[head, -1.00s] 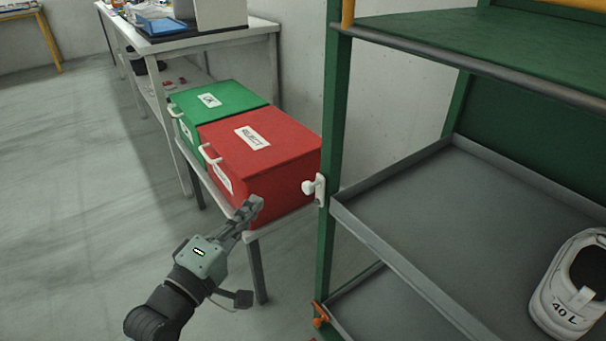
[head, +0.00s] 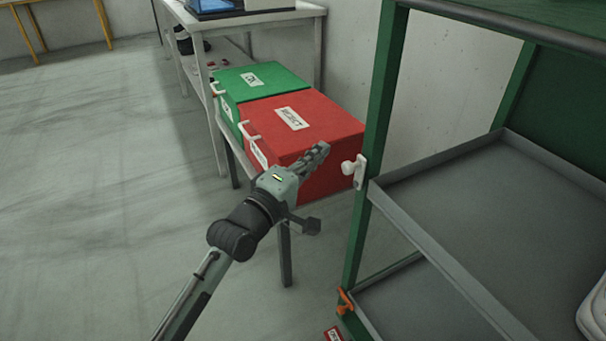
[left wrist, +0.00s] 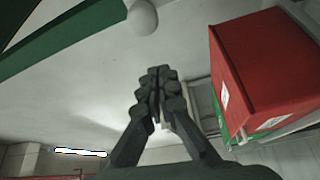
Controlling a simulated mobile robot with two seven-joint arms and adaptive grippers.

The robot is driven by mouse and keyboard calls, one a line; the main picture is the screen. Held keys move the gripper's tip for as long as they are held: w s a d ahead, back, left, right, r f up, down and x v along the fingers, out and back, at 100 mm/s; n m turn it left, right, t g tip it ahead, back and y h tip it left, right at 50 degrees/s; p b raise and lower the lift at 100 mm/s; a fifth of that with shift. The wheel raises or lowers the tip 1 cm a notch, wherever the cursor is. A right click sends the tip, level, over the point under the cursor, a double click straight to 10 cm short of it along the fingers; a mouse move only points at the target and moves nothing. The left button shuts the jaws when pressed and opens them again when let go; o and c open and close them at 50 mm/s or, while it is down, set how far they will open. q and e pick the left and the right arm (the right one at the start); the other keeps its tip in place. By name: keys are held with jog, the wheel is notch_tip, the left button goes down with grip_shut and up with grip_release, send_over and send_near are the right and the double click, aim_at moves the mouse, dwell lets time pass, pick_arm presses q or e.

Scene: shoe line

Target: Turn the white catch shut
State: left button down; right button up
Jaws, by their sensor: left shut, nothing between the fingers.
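The white catch (head: 354,171) sits on the green front post of the rack in the head view. Its rounded knob points to the left and its plate lies against the post. In the left wrist view the knob of the white catch (left wrist: 142,18) shows at the top, beyond the fingertips and apart from them. My left gripper (head: 321,152) is shut and empty, a little left of the catch, in front of the red box. Its closed fingers also show in the left wrist view (left wrist: 157,85). My right gripper is not in view.
A red box (head: 330,130) and a green box (head: 270,77) stand on a low table behind my left gripper. The rack's grey shelf (head: 470,205) lies right of the post, with part of a white shoe (head: 594,312) at the edge. An orange catch (head: 345,301) sits lower. Floor at left is clear.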

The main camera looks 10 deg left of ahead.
pick_arm(q)
jog(key=shift+s+d+f, duration=0.2)
jog(key=shift+s+d, duration=0.5)
jog(key=shift+s, duration=0.05)
jog(key=shift+s+d+f, duration=0.15)
jog(key=shift+s+d, duration=0.5)
jog(key=shift+s, duration=0.1)
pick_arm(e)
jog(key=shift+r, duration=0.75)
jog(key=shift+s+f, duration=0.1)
